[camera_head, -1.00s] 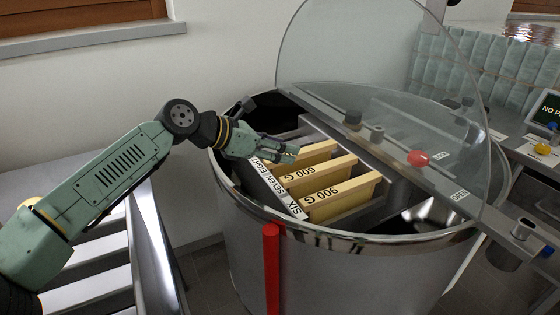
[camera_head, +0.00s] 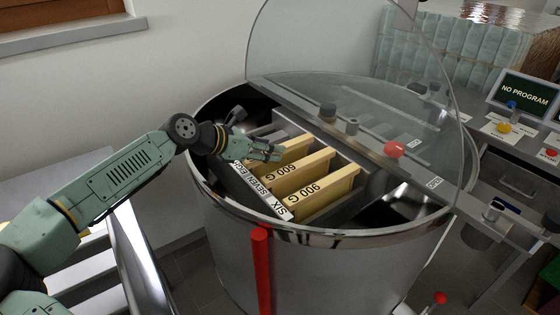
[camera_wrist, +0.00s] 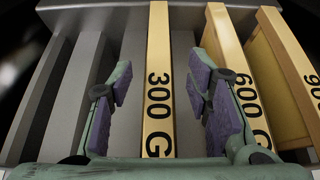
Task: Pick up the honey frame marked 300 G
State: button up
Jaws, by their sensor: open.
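The honey frame marked 300 G (camera_wrist: 158,70) stands in its slot in the wrist view, its wooden top bar running away from me. My gripper (camera_wrist: 163,95) is open, with one finger on each side of the bar. Gaps show between the pads and the bar. In the head view my gripper (camera_head: 275,152) is over the rack in the steel drum (camera_head: 310,255), and it hides most of the 300 G frame. The frame marked 600 G (camera_head: 305,172) stands to the right of it. The frame marked 900 G (camera_head: 322,190) is beyond that.
A label strip (camera_head: 260,190) reading SIX, SEVEN, EIGHT runs along the rack's near side. A clear lid (camera_head: 350,50) stands raised behind a crossbar with a red knob (camera_head: 394,149). A red post (camera_head: 262,270) is in front of the drum. A screen (camera_head: 525,92) reads NO PROGRAM.

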jog(key=shift+x, duration=1.35)
jog(key=shift+c, duration=0.4)
grip_shut()
